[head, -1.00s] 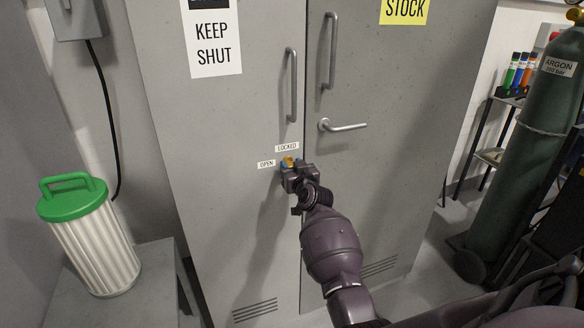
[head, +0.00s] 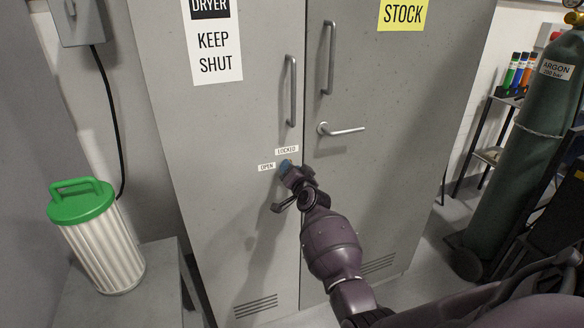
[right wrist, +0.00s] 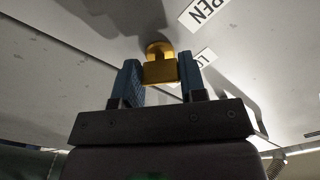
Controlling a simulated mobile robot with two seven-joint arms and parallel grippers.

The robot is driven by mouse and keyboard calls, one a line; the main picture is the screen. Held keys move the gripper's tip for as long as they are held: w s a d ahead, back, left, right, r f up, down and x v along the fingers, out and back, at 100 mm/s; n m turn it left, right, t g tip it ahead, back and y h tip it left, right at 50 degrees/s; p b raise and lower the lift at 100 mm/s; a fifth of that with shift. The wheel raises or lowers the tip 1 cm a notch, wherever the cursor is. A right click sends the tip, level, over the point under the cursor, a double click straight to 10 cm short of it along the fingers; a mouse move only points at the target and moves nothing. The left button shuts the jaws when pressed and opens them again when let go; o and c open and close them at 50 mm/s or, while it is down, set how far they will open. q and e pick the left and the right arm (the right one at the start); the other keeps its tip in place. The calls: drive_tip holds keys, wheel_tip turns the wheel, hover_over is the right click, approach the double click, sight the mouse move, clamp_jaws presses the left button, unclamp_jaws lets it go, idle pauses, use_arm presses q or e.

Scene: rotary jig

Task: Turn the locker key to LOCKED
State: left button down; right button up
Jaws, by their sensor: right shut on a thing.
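The locker key is gold and shows in the right wrist view (right wrist: 160,70) between my blue fingertips, at the grey door. My right gripper (head: 286,167) is shut on it, and also shows in the wrist view (right wrist: 159,77). In the head view my gripper hides the key. An OPEN label (head: 266,167) is just left of the gripper and a LOCKED label (head: 287,150) just above it; I cannot tell exactly which the key points at. My left gripper is not in view.
The grey cabinet (head: 225,120) has two upright handles and a lever handle (head: 341,129) right of the key. A ribbed bin with a green lid (head: 80,203) stands on a low table at left. A green argon cylinder (head: 520,160) stands at right.

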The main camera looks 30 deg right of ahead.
drive_tip(key=m+p, duration=0.1)
drive_tip(key=m, duration=0.4)
drive_tip(key=shift+m, duration=0.3)
drive_tip(key=m, duration=0.3)
use_arm(q)
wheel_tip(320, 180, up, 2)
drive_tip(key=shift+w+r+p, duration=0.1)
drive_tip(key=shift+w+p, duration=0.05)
drive_tip(key=shift+p, duration=0.15)
use_arm(e)
drive_tip(key=shift+m, duration=0.6)
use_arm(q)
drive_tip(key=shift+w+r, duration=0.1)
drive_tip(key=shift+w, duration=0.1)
use_arm(e)
drive_tip(key=o, duration=0.9)
